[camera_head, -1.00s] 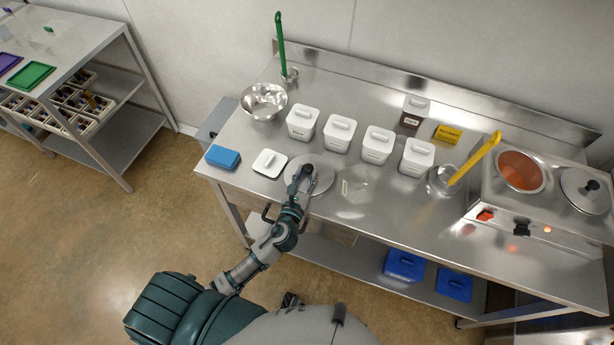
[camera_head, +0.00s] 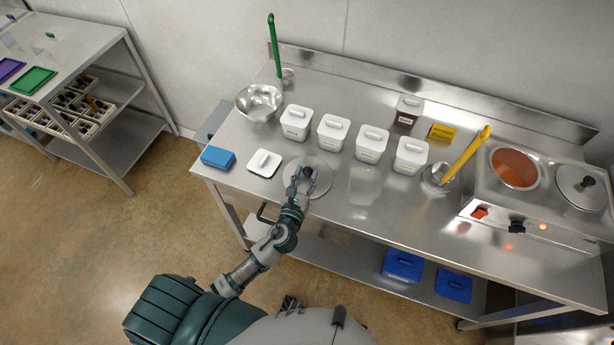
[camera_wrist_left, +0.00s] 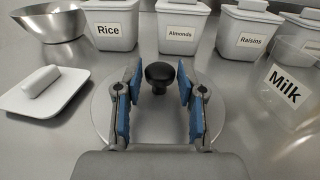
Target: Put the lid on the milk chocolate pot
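A round steel lid (camera_head: 318,188) with a black knob lies flat on the steel table near its front edge. The lid also shows in the left wrist view (camera_wrist_left: 102,108). My left gripper (camera_head: 302,182) is over the lid. In the left wrist view its blue-padded fingers (camera_wrist_left: 158,80) are open, with the black knob (camera_wrist_left: 160,72) between them and gaps on both sides. An open pot (camera_head: 514,168) of orange-brown chocolate sits in the warming unit at the right. Another pot beside it wears a steel lid (camera_head: 581,187). My right gripper is not in view.
A white lid (camera_head: 264,163) and a blue block (camera_head: 218,157) lie left of the steel lid. A clear container labelled Milk (camera_head: 364,186) stands right of it. Several white bins (camera_head: 333,132) stand behind. A yellow-handled tool (camera_head: 468,153) rises before the warming unit.

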